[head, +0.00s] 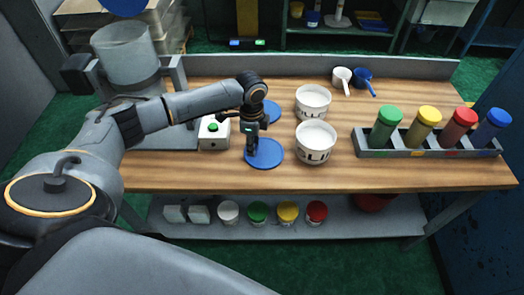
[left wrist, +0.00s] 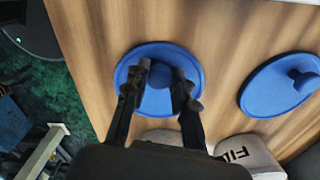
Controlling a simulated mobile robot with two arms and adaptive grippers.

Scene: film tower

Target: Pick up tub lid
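Two round blue tub lids with knobs lie on the wooden table. The near lid (head: 268,158) is under my left gripper (head: 251,150); the far lid (head: 272,112) lies behind it, partly hidden by my arm. In the left wrist view my left gripper (left wrist: 164,75) points down over the near lid (left wrist: 158,108), one finger on each side of its knob (left wrist: 160,76). Whether the fingers touch the knob is unclear. The far lid (left wrist: 278,86) is to the right there. Two white tubs (head: 316,148) (head: 313,110) stand right of the lids. My right gripper is not in view.
A white box with a green button (head: 213,133) stands close left of the gripper. A grey rack (head: 430,152) with colour-capped jars is at the right. White and blue scoops (head: 343,77) (head: 363,79) lie at the back. The table's front middle is clear.

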